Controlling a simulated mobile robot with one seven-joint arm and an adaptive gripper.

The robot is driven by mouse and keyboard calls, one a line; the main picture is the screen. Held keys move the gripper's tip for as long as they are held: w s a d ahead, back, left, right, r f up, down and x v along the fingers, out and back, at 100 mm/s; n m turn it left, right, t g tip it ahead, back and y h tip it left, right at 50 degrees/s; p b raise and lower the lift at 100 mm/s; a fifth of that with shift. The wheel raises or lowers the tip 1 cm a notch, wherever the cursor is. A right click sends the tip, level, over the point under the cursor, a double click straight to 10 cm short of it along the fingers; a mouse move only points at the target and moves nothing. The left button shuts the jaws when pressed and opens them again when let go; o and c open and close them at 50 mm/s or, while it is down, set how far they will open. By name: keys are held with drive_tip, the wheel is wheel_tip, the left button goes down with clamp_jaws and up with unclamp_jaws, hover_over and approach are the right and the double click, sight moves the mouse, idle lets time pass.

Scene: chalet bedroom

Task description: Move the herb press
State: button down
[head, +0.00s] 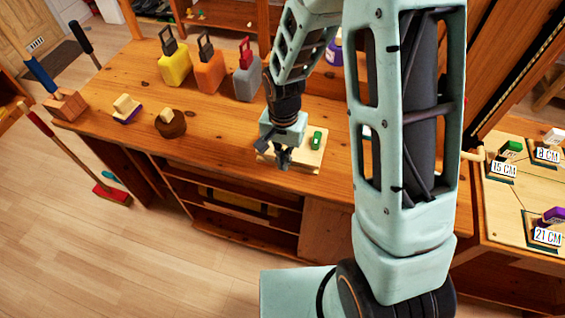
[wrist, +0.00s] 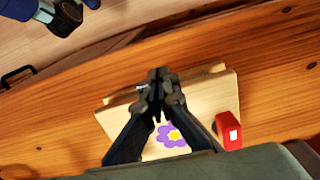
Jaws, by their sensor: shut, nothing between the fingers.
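A pale wooden board, probably the herb press (head: 308,160), lies flat on the wooden bench top near its front edge. In the wrist view, the press (wrist: 225,90) shows a purple flower with a yellow centre. Contact with the board is unclear.
Yellow (head: 174,66), orange (head: 210,72) and grey (head: 247,80) handled blocks stand along the back of the bench. A round brown piece (head: 171,127) and a small block (head: 126,107) lie to the left. Labelled stands (head: 503,168) are at the right. Bare bench lies left of the board.

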drive_tip(key=w+d, duration=0.2)
drive_tip(key=w, duration=0.2)
drive_tip(key=w+d+b, duration=0.1)
drive_tip(key=w+d, duration=0.1)
drive_tip(key=w, duration=0.3)
drive_tip(key=w+d, duration=0.2)
drive_tip(key=w, duration=0.3)
drive_tip(key=shift+s+a, duration=0.1)
drive_tip(key=shift+s, duration=0.1)
